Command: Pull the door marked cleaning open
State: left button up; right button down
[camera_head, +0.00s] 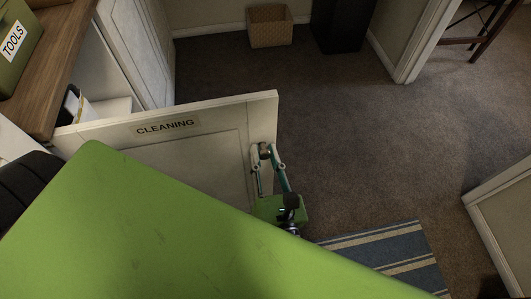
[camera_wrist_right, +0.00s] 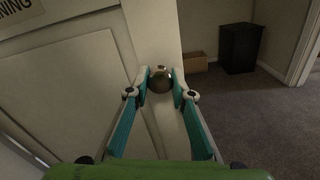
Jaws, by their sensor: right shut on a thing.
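The door marked CLEANING (camera_head: 190,125) is a white cabinet door, swung well out from the cabinet, with its label near the top edge. It also fills the left of the right wrist view (camera_wrist_right: 75,75). My right gripper (camera_head: 264,152) is at the door's free edge side, shut on the round metal knob (camera_wrist_right: 160,78). In the right wrist view its two fingertips sit on either side of the knob. The large green part of my own body hides the lower part of the door in the head view. My left gripper is not in view.
The open cabinet (camera_head: 108,106) stands behind the door with a few items on its shelf. A green TOOLS box (camera_head: 15,45) sits on the wooden top. A wicker basket (camera_head: 270,26) and a dark bin (camera_head: 341,22) stand at the far wall. Brown carpet (camera_head: 370,140) is clear right of the door; a striped rug (camera_head: 385,255) lies nearer.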

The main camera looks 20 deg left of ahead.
jog(key=c, duration=1.7)
grip_release()
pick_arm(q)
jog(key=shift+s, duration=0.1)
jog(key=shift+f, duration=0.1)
pick_arm(e)
jog(key=v, duration=1.2)
